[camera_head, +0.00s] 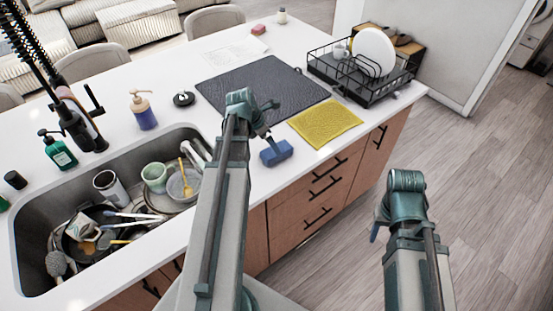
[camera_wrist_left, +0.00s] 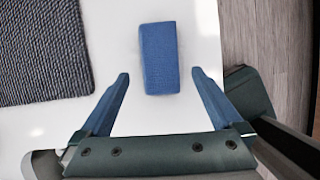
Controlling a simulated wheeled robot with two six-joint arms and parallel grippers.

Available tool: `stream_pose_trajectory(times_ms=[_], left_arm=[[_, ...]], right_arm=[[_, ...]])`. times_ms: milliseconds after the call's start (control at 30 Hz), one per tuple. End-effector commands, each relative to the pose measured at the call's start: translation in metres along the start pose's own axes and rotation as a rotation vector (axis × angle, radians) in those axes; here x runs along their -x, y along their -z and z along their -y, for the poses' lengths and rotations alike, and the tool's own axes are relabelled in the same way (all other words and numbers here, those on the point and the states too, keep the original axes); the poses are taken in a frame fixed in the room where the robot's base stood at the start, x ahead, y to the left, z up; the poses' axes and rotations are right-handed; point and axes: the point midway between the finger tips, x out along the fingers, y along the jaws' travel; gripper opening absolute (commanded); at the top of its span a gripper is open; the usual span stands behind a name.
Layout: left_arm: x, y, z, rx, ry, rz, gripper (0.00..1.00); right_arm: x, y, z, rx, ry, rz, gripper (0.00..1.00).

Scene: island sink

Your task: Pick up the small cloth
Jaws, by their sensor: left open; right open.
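A small blue block-like piece with a cloth texture (camera_head: 277,152) lies near the counter's front edge; it also shows in the left wrist view (camera_wrist_left: 160,56). My left gripper (camera_wrist_left: 160,73) is open, its two blue fingers pointing at the piece, one on each side of its near end with gaps between. A flat yellow-green textured cloth (camera_head: 325,122) lies beyond the blue piece, beside the dark mat. My right gripper (camera_head: 378,222) is over the floor, away from the counter; it is open and empty, its fingers mostly hidden behind my arm.
A dark mat (camera_head: 262,85) lies behind the blue piece. A black dish rack (camera_head: 357,88) holding a plate stands at the right end. A sink (camera_head: 35,225) full of dishes is on the left. Drawers (camera_head: 322,195) face the floor.

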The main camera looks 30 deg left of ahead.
Motion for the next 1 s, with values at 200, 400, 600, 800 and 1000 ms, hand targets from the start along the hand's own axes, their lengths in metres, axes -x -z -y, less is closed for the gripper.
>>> stream_pose_trajectory(times_ms=[200, 400, 600, 800, 1000], left_arm=[[-0.015, 0.000, 0.000, -0.001, 0.000, 0.000, 1.00], [-0.020, -0.001, 0.000, -0.001, 0.000, 0.000, 1.00], [-0.044, -0.005, -0.002, -0.001, 0.000, 0.000, 1.00], [-0.066, -0.006, -0.001, -0.002, 0.000, 0.000, 1.00], [-0.066, -0.007, -0.001, -0.001, 0.000, 0.000, 1.00]], right_arm=[[-0.014, 0.001, 0.001, -0.001, 0.000, 0.000, 0.50], [-0.018, 0.001, 0.002, -0.001, 0.000, 0.000, 0.50], [-0.039, 0.002, 0.004, -0.001, 0.000, 0.000, 0.50], [-0.059, 0.003, 0.006, -0.001, 0.000, 0.000, 0.50], [-0.058, 0.003, 0.005, -0.001, 0.000, 0.000, 0.50]])
